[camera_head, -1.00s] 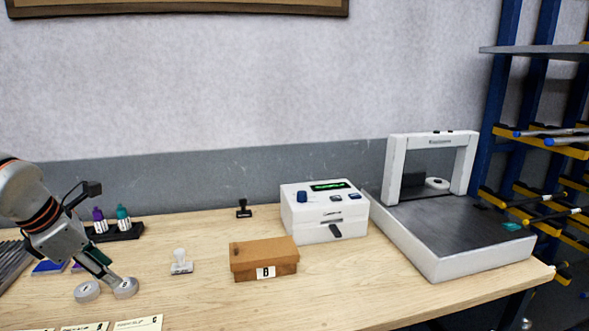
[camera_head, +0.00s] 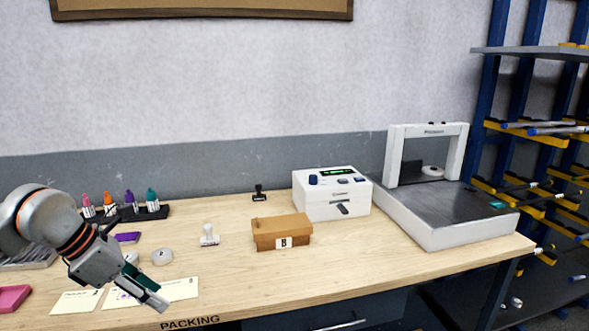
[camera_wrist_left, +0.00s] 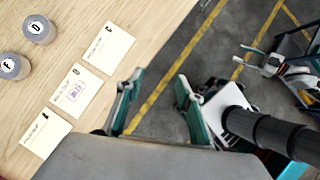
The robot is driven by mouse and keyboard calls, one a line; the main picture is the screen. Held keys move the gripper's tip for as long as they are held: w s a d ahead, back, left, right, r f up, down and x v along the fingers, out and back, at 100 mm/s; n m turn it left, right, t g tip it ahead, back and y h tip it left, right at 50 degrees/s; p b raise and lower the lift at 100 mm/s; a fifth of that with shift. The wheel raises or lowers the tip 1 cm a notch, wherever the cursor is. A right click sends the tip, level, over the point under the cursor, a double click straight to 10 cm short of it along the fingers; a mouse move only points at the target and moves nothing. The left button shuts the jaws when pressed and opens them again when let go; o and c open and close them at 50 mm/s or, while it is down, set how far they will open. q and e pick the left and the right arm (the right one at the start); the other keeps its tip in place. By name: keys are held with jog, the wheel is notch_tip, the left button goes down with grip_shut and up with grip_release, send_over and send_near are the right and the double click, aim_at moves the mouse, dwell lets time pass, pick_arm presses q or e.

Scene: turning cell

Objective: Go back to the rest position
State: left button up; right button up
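My left gripper (camera_head: 158,300) hangs over the front edge of the table (camera_head: 370,262), in front of the paper cards. In the left wrist view its two teal-padded fingers (camera_wrist_left: 157,103) are apart with nothing between them. Two grey round discs lie on the table behind it: disc D (camera_head: 161,256) stands clear, and disc F (camera_head: 131,258) is partly hidden by my arm. Both also show in the left wrist view, disc D (camera_wrist_left: 40,29) and disc F (camera_wrist_left: 13,66). My right gripper (camera_wrist_left: 238,54) shows small in the left wrist view, off the table, its fingers apart and empty.
Several cards (camera_head: 180,289) lie near the front edge. A stamp (camera_head: 209,236), cardboard box B (camera_head: 282,232), white device (camera_head: 332,193) and white-framed machine (camera_head: 430,232) stand to the right. A bottle rack (camera_head: 150,214) stands behind. Open floor (camera_wrist_left: 185,45) lies before the table.

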pick_arm(q)
jog(key=s+d+n+h, duration=0.4)
jog(key=d+h, duration=0.3)
jog(key=d, duration=0.5)
jog(key=s+d+n+h, duration=0.3)
jog(key=d+h, duration=0.3)
jog(key=d, duration=0.6)
jog(key=w+a+f+n+t+y, duration=0.2)
jog(key=a+f+n+t+y, duration=0.35)
jog(key=n, duration=0.65)
jog(key=w+a+f+n+t+y, duration=0.1)
jog(key=a+f+n+t+y, duration=0.2)
jog(key=f+n+t, duration=0.7)
jog(key=s+a+f+n+g+y, duration=0.3)
jog(key=s+f+n, duration=0.3)
jog(key=f, duration=0.4)
jog(key=s+a+f+n+g+y, duration=0.3)
jog(key=s+a+f+n+g, duration=0.1)
jog(key=s+f, duration=0.4)
notch_tip(320, 180, down, 2)
jog(key=n+g, duration=0.1)
jog(key=n, duration=0.1)
jog(key=shift+s+n+y, duration=0.3)
jog(key=shift+s+y, duration=0.05)
